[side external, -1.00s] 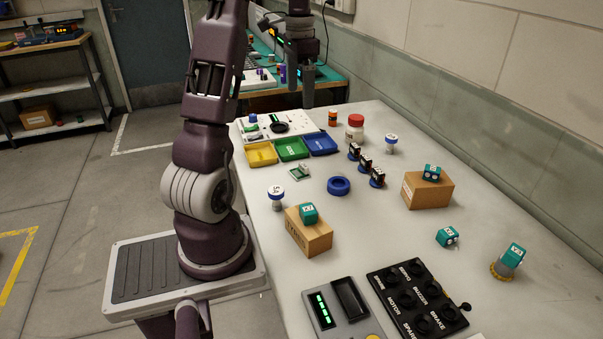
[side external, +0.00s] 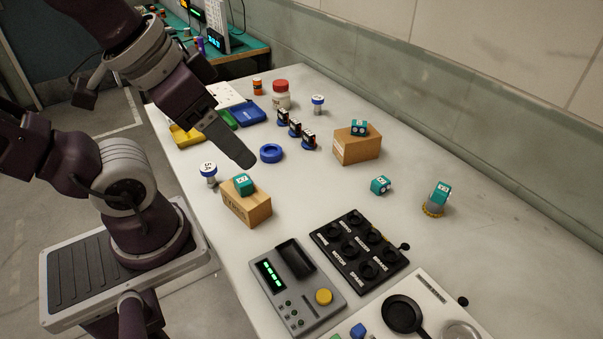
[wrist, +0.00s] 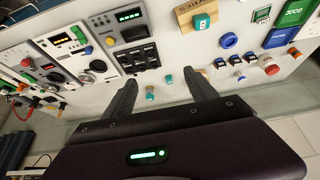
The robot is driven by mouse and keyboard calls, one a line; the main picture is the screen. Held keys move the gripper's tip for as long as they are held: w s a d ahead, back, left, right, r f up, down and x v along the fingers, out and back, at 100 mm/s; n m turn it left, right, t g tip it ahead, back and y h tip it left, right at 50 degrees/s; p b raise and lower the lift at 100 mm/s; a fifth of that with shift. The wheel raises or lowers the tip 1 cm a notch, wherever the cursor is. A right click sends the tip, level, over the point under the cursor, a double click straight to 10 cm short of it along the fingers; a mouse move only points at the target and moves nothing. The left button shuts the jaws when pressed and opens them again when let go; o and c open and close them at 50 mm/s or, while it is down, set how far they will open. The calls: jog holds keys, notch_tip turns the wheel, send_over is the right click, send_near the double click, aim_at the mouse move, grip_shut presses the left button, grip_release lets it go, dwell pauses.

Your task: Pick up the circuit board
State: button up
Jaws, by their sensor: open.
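The circuit board (wrist: 262,14) appears as a small pale and green piece at the upper right of the wrist view, beside the trays. In the side view it is hidden behind my arm and gripper. My gripper (side external: 243,160) hangs over the bench near the blue ring, with its lower finger pointing down and right. In the wrist view my gripper (wrist: 163,80) has its two fingers wide apart, with nothing held between them. The board lies off to the right of the fingers there.
A cardboard box (side external: 247,209) with a teal cube (side external: 243,183) stands near the gripper. A blue ring (side external: 271,153), a blue tray (side external: 248,114) and a second cardboard box (side external: 349,152) are close by. A black socket panel (side external: 326,237) lies forward. Bare bench shows right of centre.

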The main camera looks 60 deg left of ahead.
jog(key=c, duration=0.5)
jog(key=w+a+f+m+g+y, duration=0.2)
jog(key=w+a+f+m+y, duration=0.2)
jog(key=a+f, duration=0.3)
jog(key=w+a+f+m+g+y, duration=0.3)
jog(key=a+f, duration=0.5)
jog(key=a, duration=0.3)
jog(key=w+a+f+m+g+y, duration=0.3)
jog(key=w+a+f+m+y, duration=0.3)
jog(key=a, duration=0.4)
jog(key=shift+w+a+f+m, duration=0.1)
jog(key=shift+w+f+m, duration=0.25)
jog(key=shift+f+m, duration=0.25)
jog(key=shift+w+f+m, duration=0.35)
jog(key=shift+m, duration=0.35)
jog(key=x, duration=0.7)
jog(key=shift+w+f, duration=0.1)
jog(key=shift+f, duration=0.1)
